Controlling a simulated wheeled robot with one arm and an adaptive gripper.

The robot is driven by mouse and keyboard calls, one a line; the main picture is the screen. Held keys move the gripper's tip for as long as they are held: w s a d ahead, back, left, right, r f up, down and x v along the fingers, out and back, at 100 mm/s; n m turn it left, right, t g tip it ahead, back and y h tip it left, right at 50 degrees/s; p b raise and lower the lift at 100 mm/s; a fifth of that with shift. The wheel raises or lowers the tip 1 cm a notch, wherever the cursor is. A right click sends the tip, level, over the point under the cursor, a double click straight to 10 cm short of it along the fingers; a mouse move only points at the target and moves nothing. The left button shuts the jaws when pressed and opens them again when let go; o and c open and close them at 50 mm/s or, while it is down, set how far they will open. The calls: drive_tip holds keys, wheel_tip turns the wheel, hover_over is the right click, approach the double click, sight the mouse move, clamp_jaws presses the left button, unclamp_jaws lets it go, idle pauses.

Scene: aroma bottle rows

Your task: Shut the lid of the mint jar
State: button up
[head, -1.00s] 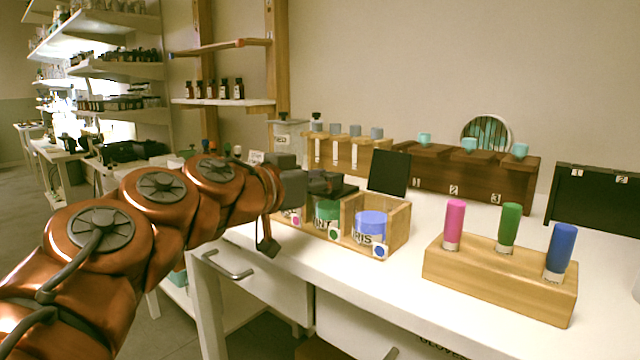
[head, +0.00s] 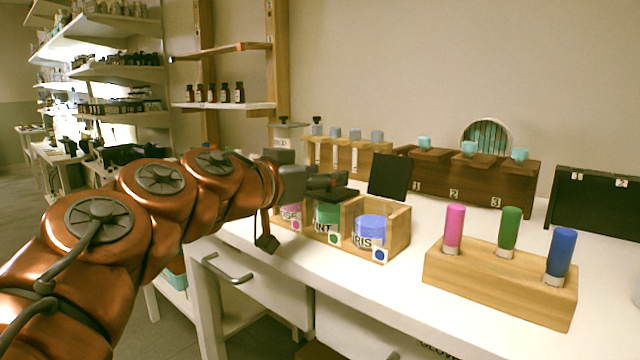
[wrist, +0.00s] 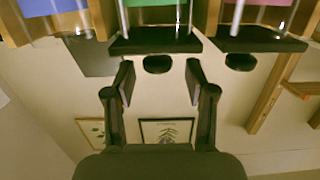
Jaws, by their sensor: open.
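The mint jar (head: 327,213) is the green jar in the middle slot of a wooden holder (head: 400,232). It also shows in the wrist view (wrist: 157,15), where the scene appears upside down. Its black lid (wrist: 155,43) lies about level across the jar top, with its knob (wrist: 158,64) facing my gripper. My gripper (wrist: 158,80) is open and empty, its two fingers spread to either side of the knob line, apart from it. In the head view my gripper (head: 335,181) is just above the mint lid and partly hides it.
The iris jar (head: 369,228) stands right of mint with its lid (head: 389,177) upright. The pink jar (head: 291,212) is on the left; its lid (wrist: 258,40) is level. A wooden block (head: 500,280) with coloured bottles stands at right, with clear table between.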

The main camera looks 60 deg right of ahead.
sight(321, 194)
wheel_tip(321, 194, up, 9)
drive_tip(key=shift+f, duration=0.15)
idle(0.4)
idle(0.5)
drive_tip(key=w+a+f+n+t+y+p, duration=0.15)
drive_tip(key=a+f+n+y+p, duration=0.4)
drive_tip(key=p, duration=0.55)
drive_tip(key=w+a+f+n+t+y+p, duration=0.1)
drive_tip(key=a+f+n+t+y+p, duration=0.35)
drive_tip(key=a+p, duration=0.6)
drive_tip(key=s+a+n+g+y+p, duration=0.5)
drive_tip(key=s+a+n+p, duration=0.4)
drive_tip(key=a+p, duration=0.4)
drive_tip(key=shift+s+a+g+y+p, duration=0.35)
drive_tip(key=shift+s+a+y, duration=0.25)
drive_tip(key=shift+a, duration=0.35)
drive_tip(key=shift+s+a+f, duration=0.1)
drive_tip(key=shift+s+a, duration=0.2)
drive_tip(key=shift+s, duration=0.1)
drive_tip(key=shift+c, duration=0.2)
